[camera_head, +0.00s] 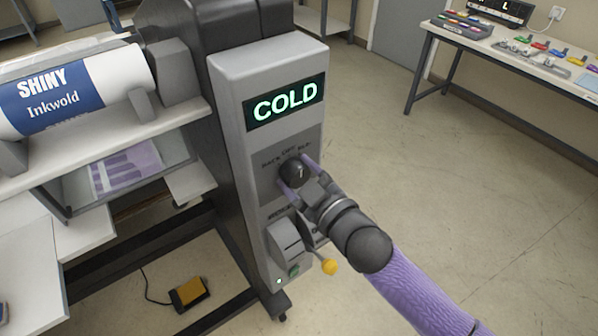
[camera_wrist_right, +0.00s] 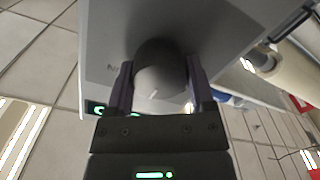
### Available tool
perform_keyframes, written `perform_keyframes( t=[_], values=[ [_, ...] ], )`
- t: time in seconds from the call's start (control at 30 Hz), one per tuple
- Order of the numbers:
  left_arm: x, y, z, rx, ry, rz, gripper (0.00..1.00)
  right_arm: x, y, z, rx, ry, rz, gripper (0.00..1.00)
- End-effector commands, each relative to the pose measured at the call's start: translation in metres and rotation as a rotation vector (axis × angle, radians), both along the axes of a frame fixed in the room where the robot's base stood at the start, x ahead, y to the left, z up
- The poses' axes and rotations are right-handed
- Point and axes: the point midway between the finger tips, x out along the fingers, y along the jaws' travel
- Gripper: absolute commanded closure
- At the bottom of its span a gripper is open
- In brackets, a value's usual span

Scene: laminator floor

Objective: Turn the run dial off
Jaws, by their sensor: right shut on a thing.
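The run dial (camera_head: 294,172) is a dark round knob with a pale pointer line, on the grey front panel of the laminator (camera_head: 232,80). Labels around it read "BACK", "OFF" and "RUN", though the small print is hard to read. The pointer slants slightly right of straight up. My right gripper (camera_head: 297,180) is shut on the dial, one finger on each side. In the right wrist view the dial (camera_wrist_right: 160,78) fills the gap between the fingers. My left gripper is not in view.
A green-lit display (camera_head: 287,102) above the dial reads "COLD". A yellow-knobbed lever (camera_head: 329,267) sits below the dial, close under my right gripper. A roll marked "SHINY Inkwold" (camera_head: 75,88) lies at left. A yellow foot pedal (camera_head: 190,291) is on the floor. Floor at right is clear.

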Motion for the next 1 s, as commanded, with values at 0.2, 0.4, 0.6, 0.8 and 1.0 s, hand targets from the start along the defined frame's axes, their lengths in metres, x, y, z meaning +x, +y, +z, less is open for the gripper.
perform_keyframes(
  t=[0.2, 0.4, 0.6, 0.8, 1.0],
  values=[
    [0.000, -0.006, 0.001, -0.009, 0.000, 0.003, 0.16, 0.000, 0.000, 0.000, -0.017, -0.012, 0.000, 0.90],
    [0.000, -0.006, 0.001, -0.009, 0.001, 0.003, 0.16, 0.000, 0.000, 0.000, -0.018, -0.013, 0.000, 0.90],
    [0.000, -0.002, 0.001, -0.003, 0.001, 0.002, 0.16, 0.000, 0.000, 0.000, -0.018, -0.013, 0.000, 0.16],
    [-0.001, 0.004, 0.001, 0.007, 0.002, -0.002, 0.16, 0.000, 0.000, 0.000, -0.018, -0.013, 0.000, 0.00],
    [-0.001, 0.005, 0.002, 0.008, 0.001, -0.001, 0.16, -0.007, -0.005, -0.001, -0.018, -0.011, 0.000, 0.00]
  ],
)
